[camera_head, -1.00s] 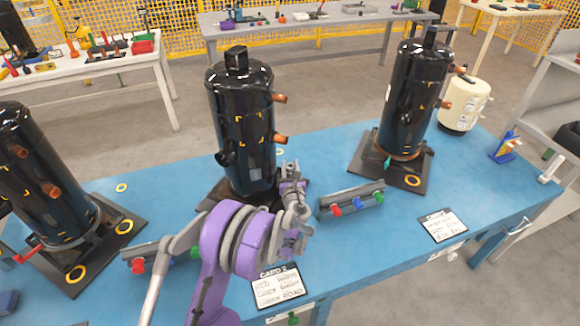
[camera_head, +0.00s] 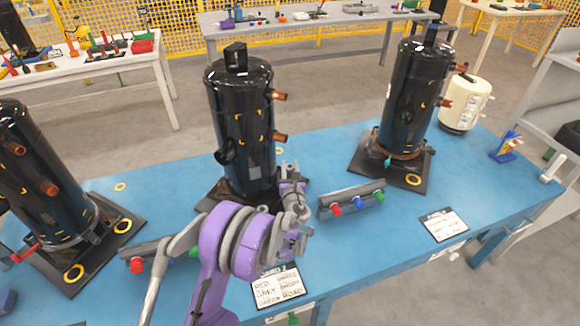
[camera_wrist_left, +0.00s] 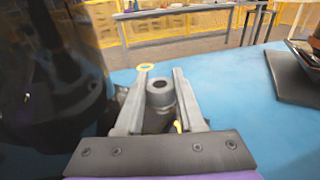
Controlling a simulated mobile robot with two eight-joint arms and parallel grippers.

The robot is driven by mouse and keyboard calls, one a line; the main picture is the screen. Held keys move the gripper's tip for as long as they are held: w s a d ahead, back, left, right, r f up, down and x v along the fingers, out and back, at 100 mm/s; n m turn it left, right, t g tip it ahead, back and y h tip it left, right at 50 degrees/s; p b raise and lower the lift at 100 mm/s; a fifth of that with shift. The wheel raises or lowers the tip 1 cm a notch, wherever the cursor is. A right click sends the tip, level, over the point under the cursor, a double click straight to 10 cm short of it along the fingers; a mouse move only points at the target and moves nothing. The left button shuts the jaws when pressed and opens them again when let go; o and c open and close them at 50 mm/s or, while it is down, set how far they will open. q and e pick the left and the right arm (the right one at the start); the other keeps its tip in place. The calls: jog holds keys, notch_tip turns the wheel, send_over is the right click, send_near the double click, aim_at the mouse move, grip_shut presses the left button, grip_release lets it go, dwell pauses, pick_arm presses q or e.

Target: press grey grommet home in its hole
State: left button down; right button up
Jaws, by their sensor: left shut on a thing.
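The grey grommet (camera_wrist_left: 160,92) is a short round sleeve with a dark bore. It sits between the two fingers of my left gripper (camera_wrist_left: 161,98) in the left wrist view, bore facing up. In the head view my left gripper (camera_head: 291,172) is low beside the middle black compressor (camera_head: 243,125), at the right front of its dark base plate (camera_head: 208,194). The gripper and arm cover that corner of the plate, so the grommet and its hole are hidden there. I cannot tell whether the grommet touches the plate. My right gripper is out of view.
A grey rack (camera_head: 352,200) with red, blue and green grommets stands right of my gripper. Black compressors stand left (camera_head: 40,180) and right (camera_head: 408,95). A written card (camera_head: 277,288) lies in front.

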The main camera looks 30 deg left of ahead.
pick_arm(q)
jog(key=shift+f+b, duration=0.55)
jog(key=shift+f, duration=0.25)
jog(key=shift+c, duration=2.2)
grip_release()
jog(key=v, duration=1.1)
jog(key=shift+a, duration=0.1)
